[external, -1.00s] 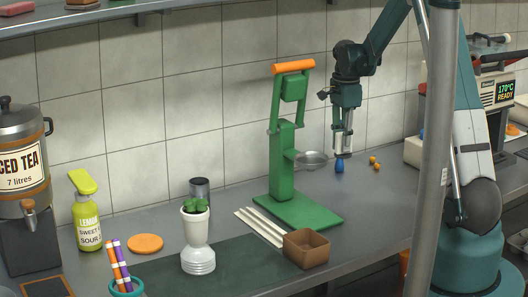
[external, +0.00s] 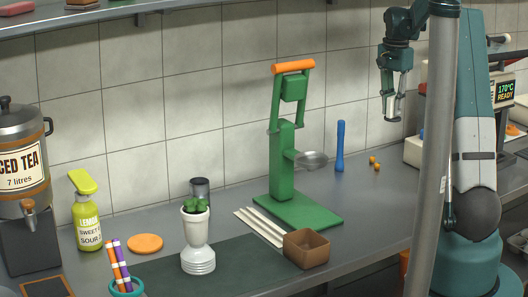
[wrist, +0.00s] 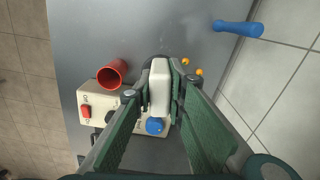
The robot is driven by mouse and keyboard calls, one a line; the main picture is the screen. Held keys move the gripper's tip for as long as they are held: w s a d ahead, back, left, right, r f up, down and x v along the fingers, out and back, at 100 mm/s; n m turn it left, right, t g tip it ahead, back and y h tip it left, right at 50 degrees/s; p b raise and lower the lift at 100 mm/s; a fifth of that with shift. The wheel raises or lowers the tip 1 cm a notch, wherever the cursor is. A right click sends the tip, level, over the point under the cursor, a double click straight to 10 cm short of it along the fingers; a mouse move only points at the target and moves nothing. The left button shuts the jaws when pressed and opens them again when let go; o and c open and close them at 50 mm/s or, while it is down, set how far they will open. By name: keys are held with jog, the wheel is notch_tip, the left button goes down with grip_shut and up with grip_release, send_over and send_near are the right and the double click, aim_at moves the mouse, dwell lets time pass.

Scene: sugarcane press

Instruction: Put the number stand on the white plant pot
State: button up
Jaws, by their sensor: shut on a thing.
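My gripper (external: 393,112) is raised above the counter at the right, left of the grey pole. In the wrist view, my gripper (wrist: 160,95) is shut on a white slab-like piece (wrist: 159,82), which I take for the number stand; no number is readable. The piece looks small and pale in the external view. The white plant pot (external: 196,228) holds a green succulent and stands upright on the counter at centre left, far from my gripper. A white ribbed piece (external: 198,262) shows directly below or in front of it; I cannot tell which.
A green press (external: 283,160) with a metal dish stands between my gripper and the pot. A blue rod (external: 340,146) stands near the wall. A brown box (external: 306,248) and pale sticks (external: 260,227) lie near the press. A red cup (wrist: 112,72) shows below in the wrist view.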

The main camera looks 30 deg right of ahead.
jog(key=s+d+r+n, duration=0.4)
jog(key=s+d+r, duration=0.4)
jog(key=d+r, duration=0.2)
jog(key=s+r+n+p, duration=0.1)
jog(key=s+r+n, duration=0.35)
jog(key=r, duration=0.95)
jog(key=a+m+p, duration=0.9)
jog(key=a, duration=1.7)
jog(key=w+a+f, duration=0.2)
jog(key=a+f, duration=0.1)
jog(key=a, duration=0.7)
jog(key=w+a+f+m, duration=0.1)
jog(key=a+f, duration=0.2)
jog(key=a, duration=0.7)
jog(key=w+a+f, duration=0.2)
jog(key=a+f, duration=0.1)
jog(key=a, duration=0.7)
jog(key=s+a+f, duration=0.2)
jog(key=a+f, duration=0.1)
jog(key=a, duration=0.8)
jog(key=s+a+f, duration=0.3)
jog(key=a, duration=0.8)
jog(key=s+a+f+p, duration=0.1)
jog(key=s+a+f, duration=0.1)
jog(key=a, duration=0.9)
jog(key=shift+s+a+f+m, duration=0.35)
jog(key=shift+s+a+f, duration=0.05)
jog(key=shift+f, duration=0.05)
jog(key=shift+f, duration=0.1)
